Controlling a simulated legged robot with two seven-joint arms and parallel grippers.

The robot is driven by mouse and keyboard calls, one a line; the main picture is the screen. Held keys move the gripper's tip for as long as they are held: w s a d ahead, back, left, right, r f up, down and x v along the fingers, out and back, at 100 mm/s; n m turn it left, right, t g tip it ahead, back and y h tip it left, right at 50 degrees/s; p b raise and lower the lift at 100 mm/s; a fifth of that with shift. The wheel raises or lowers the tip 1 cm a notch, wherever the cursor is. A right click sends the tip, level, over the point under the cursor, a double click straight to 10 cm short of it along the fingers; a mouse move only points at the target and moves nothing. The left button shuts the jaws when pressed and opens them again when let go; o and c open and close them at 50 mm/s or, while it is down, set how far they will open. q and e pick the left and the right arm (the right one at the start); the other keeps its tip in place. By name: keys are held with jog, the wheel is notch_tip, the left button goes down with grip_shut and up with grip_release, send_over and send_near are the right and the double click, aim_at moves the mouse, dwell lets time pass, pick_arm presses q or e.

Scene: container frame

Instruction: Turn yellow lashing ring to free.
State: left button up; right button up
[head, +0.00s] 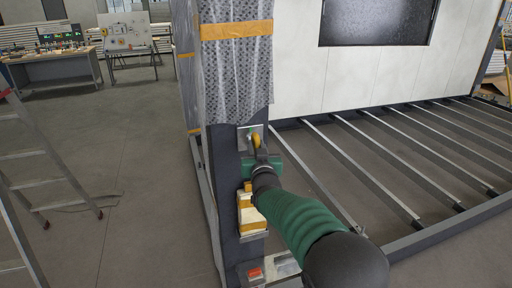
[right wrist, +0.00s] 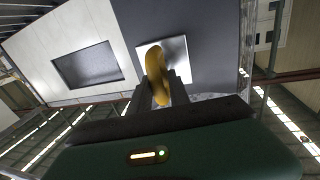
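The yellow lashing ring (head: 256,139) hangs on a light metal plate (head: 245,131) on the dark corner post (head: 226,165). My right gripper (head: 260,155) is at the ring, coming from below and in front, and hides part of it in the head view. In the right wrist view the ring (right wrist: 157,72) stands out from its plate (right wrist: 176,52), and its near end lies between the two fingers (right wrist: 163,92), which sit close against both sides. My left gripper is not in view.
Translucent wrap with an orange strap (head: 236,30) covers the upper post. A yellow-and-white block (head: 251,215) sits on the post below the ring. Floor beams (head: 340,155) run to the right. A ladder (head: 25,155) stands at left; the floor between is clear.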

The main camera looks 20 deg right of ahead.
jog(key=shift+a+r, duration=0.1)
jog(key=shift+a, duration=0.05)
grip_shut()
jog(key=shift+d, duration=0.45)
jog(key=shift+a+m+b, duration=0.2)
jog(key=shift+m+b, duration=0.1)
jog(key=shift+m, duration=0.1)
jog(key=m+b, duration=0.2)
jog(key=shift+d+m+g, duration=0.25)
jog(key=shift+m+g, duration=0.05)
jog(key=shift+m+b, duration=0.9)
jog(key=shift+m, duration=0.3)
jog(key=m+b, duration=0.1)
jog(key=m+y+b, duration=0.1)
jog(key=m, duration=0.1)
jog(key=shift+d+f+g, duration=0.15)
jog(key=shift+f+g, duration=0.15)
jog(key=shift+g, duration=0.1)
jog(key=shift+s+m+g+y+b, duration=0.15)
jog(key=shift+m+y+b, duration=0.35)
jog(key=shift+m+b, duration=0.9)
jog(key=shift+m+g+y+b, duration=0.15)
jog(key=shift+m+y+b, duration=0.5)
jog(key=shift+m, duration=1.25)
